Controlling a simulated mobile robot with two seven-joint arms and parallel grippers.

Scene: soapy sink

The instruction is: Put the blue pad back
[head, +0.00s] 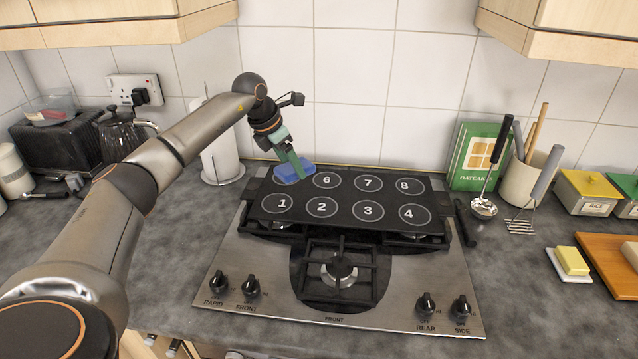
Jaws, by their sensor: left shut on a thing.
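The blue pad (286,173) is at the back left corner of a black board with numbered circles (345,193), which lies over the back of the hob. My left gripper (297,168) points down with its green fingers at the pad, shut on it. The pad covers the spot left of circle 6, where no number shows. I cannot tell whether the pad touches the board or is just above it. The other numbered circles are bare. My right gripper is not in view.
A paper towel roll (220,145) stands close behind my left arm. A black kettle (122,133) and toaster (65,140) are at the left. A green box (474,155) and a utensil pot (522,182) stand right of the board. Wall cupboards overhang above.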

